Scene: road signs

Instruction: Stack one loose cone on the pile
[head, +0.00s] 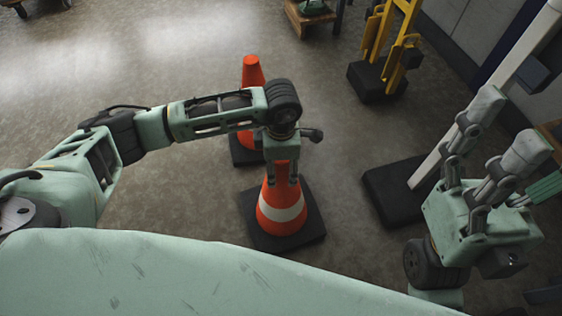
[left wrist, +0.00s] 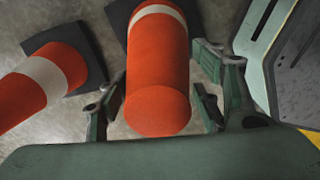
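An orange cone (head: 281,211) with a white band and black square base stands upright on the floor below my left gripper (head: 282,176). A second orange cone (head: 252,72) stands just behind it, partly hidden by my left arm. In the left wrist view the near cone (left wrist: 158,75) has its top between the spread fingers of the left gripper (left wrist: 158,105), with a gap visible on the right side. The second cone (left wrist: 45,78) is to the left there. I cannot tell which cone is the pile. My right gripper (head: 507,127) is open and empty, fingers upward, at the right.
A white post on a black base (head: 395,192) stands right of the cones. A yellow frame on a black block (head: 378,80) is farther back, and a wooden stand (head: 310,16) is at the top. The floor left of the cones is clear.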

